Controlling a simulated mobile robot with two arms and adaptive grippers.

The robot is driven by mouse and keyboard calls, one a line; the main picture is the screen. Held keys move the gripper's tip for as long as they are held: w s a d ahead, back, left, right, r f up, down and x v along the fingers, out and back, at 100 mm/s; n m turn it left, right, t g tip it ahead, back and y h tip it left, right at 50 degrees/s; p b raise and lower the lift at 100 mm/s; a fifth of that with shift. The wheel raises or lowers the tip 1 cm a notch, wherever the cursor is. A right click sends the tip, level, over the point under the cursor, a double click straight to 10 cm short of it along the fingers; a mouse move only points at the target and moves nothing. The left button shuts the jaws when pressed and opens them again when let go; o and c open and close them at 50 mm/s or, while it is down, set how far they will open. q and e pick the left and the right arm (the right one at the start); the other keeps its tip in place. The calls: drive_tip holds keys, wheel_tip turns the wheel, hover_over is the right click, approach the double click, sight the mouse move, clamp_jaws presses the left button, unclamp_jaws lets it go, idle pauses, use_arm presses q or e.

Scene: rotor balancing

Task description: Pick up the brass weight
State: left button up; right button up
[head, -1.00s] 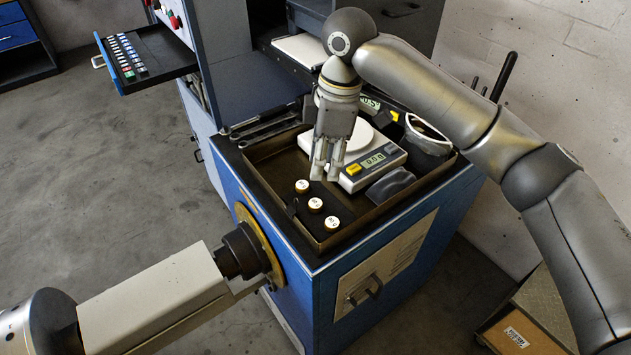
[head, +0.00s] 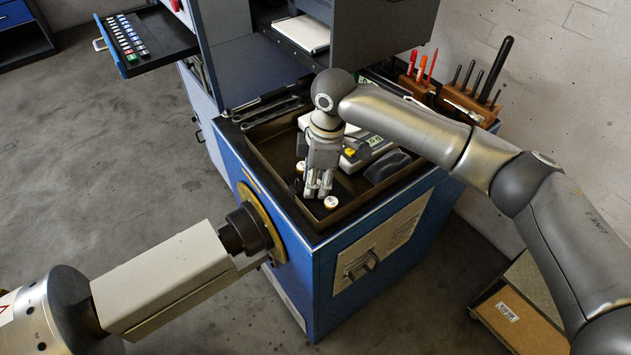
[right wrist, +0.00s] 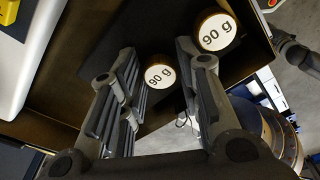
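The brass weights are short cylinders with white tops. In the head view one (head: 331,202) stands in front of my right gripper (head: 319,192) and another (head: 301,167) partly shows behind it. In the right wrist view, a weight marked 90 g (right wrist: 158,75) lies between the open fingers of my right gripper (right wrist: 160,85), with no visible contact. A second 90 g weight (right wrist: 217,32) stands outside the right-hand finger. My right gripper points down over the weights, and it hides part of their row in the head view. My left gripper is not in view.
The weights are inside a shallow tray (head: 262,158) with raised walls on the blue cabinet (head: 285,225). A scale (head: 365,150) and a dark grey object (head: 388,165) are close on the right. A tool block (head: 468,103) stands at the back right.

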drive_tip(key=shift+c, duration=0.4)
drive_tip(key=c, duration=0.6)
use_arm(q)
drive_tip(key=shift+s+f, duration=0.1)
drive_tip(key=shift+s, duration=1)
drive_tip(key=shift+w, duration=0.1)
